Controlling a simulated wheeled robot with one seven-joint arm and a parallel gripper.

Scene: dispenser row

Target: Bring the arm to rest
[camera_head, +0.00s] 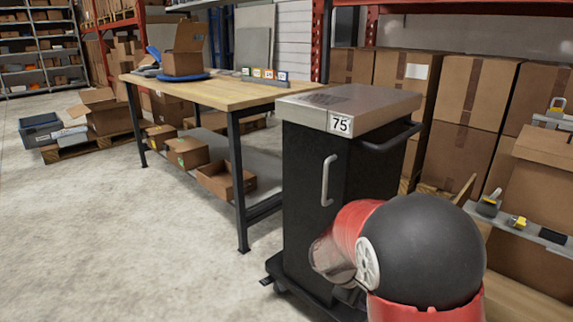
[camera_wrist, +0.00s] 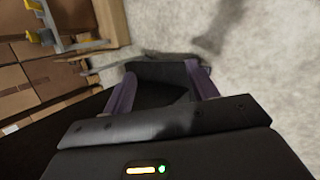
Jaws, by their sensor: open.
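My gripper (camera_wrist: 163,78) shows in the wrist view with its two purple fingers wide apart. Nothing is held between them. A dark flat shape lies beyond the fingers, and I cannot tell how far off it is. Pale concrete floor shows past it. In the head view my red and black arm (camera_head: 420,250) is bent at the lower right, in front of the black cart. My gripper itself is hidden in that view.
A black cart (camera_head: 300,205) with a grey top marked 75 stands close to my arm. A wooden-topped workbench (camera_head: 215,92) stands behind it to the left. Stacked cartons (camera_head: 474,95) and a rail (camera_head: 530,232) with dispensers are at the right.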

